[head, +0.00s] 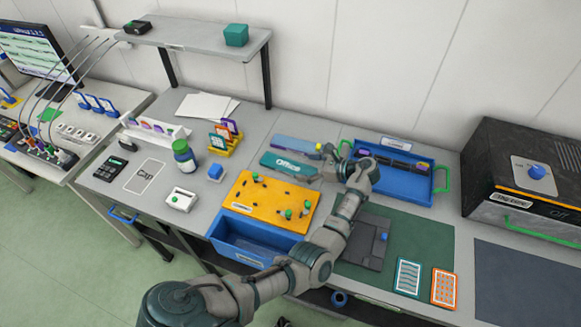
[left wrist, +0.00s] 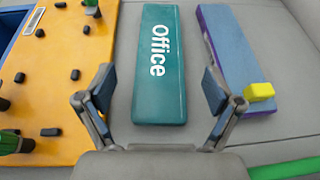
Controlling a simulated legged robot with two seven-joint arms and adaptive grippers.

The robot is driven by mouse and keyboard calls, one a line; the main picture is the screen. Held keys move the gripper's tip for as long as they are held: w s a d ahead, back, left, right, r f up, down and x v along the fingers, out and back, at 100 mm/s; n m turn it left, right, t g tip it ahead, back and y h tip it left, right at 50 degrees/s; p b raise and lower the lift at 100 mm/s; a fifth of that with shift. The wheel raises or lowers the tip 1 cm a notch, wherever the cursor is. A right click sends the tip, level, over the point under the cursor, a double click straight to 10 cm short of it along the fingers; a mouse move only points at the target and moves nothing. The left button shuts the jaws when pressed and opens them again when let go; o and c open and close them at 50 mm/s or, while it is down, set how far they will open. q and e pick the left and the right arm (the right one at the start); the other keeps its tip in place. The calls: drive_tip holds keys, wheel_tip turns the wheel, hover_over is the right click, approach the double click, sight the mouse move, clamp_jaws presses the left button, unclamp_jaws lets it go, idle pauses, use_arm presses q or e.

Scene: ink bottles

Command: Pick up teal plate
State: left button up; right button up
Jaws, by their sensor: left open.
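The teal plate (head: 285,164) lies flat on the grey worktop and bears the white word "Office". It also shows in the left wrist view (left wrist: 160,90), upright in the picture between my fingers. My left gripper (head: 322,163) is at the plate's right end in the head view. In the left wrist view the left gripper (left wrist: 159,92) is open, with one finger on each side of the plate's near end. Nothing is between the fingers except the view of the plate; I cannot tell the height gap. My right gripper is not in view.
A blue-purple bar (left wrist: 232,55) with a yellow block (left wrist: 259,91) lies right of the plate. An orange board (head: 262,200) with pegs lies in front of it, above a blue bin (head: 250,243). A blue tray (head: 392,182) with green handles stands to the right.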

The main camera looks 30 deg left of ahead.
sight(290, 165)
use_arm(q)
drive_tip(key=x, duration=0.6)
drive_tip(key=shift+w+f+b, duration=0.1)
drive_tip(key=shift+f+b, duration=0.05)
drive_tip(key=shift+b, duration=0.15)
drive_tip(key=shift+d, duration=0.3)
drive_tip(key=shift+c, duration=0.7)
drive_tip(key=c, duration=1.2)
drive_tip(key=shift+c, duration=0.9)
drive_tip(key=shift+a, duration=0.2)
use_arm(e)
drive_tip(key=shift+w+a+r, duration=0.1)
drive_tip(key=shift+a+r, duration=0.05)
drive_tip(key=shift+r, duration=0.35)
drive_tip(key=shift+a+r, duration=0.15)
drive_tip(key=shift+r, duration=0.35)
